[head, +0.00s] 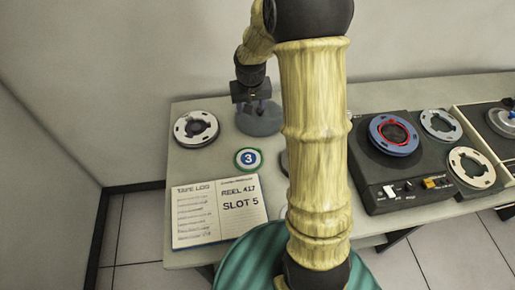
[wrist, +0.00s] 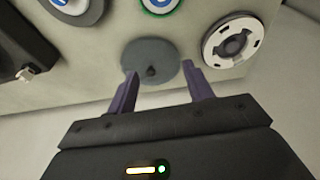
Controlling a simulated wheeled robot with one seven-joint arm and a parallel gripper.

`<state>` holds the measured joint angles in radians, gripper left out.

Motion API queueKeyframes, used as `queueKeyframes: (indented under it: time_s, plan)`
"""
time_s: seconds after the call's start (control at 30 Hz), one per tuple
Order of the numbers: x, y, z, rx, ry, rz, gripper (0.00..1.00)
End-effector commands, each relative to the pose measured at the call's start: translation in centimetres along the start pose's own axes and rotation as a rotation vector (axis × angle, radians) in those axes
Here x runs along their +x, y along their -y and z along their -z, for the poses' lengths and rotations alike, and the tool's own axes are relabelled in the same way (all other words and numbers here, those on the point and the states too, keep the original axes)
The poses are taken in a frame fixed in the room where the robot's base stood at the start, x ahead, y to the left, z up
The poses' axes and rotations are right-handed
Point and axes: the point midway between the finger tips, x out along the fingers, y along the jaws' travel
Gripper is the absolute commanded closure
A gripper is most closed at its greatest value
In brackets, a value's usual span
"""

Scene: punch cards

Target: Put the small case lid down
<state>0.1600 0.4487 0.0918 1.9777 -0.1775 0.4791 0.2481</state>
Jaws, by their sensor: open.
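The small case lid (head: 262,122) is a grey disc at the back of the table, below my gripper (head: 255,101) in the head view. In the wrist view the lid (wrist: 152,55) shows a small dark knob at its middle and looks flat on the table top. My gripper (wrist: 160,74) is open. Its two purple fingers stand apart, one on each side of the lid's near part, with the knob between them. I cannot tell whether the fingers touch the lid.
A white-and-black reel (head: 196,129) lies left of the lid. A round "3" badge (head: 248,159) and an open tape log (head: 220,211) lie in front. A dark tape machine (head: 405,160) stands right. My arm hides part of the table (head: 180,160). The wall is close behind.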

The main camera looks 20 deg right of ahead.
Motion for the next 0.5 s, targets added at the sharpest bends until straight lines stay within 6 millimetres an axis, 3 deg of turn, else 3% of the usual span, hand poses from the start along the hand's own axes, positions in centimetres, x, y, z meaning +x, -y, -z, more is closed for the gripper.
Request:
queueKeyframes:
  time_s: [0.1, 0.3, 0.4, 0.5]
  plan:
    - [-2.9, 0.9, -5.1, -0.057, 0.003, 0.014, 0.49]
    - [-6.2, 1.5, -13.9, -0.138, 0.008, 0.043, 0.49]
    - [-7.0, 1.5, -17.1, -0.162, 0.009, 0.054, 0.49]
    - [-7.3, 1.4, -18.7, -0.174, 0.011, 0.060, 0.49]
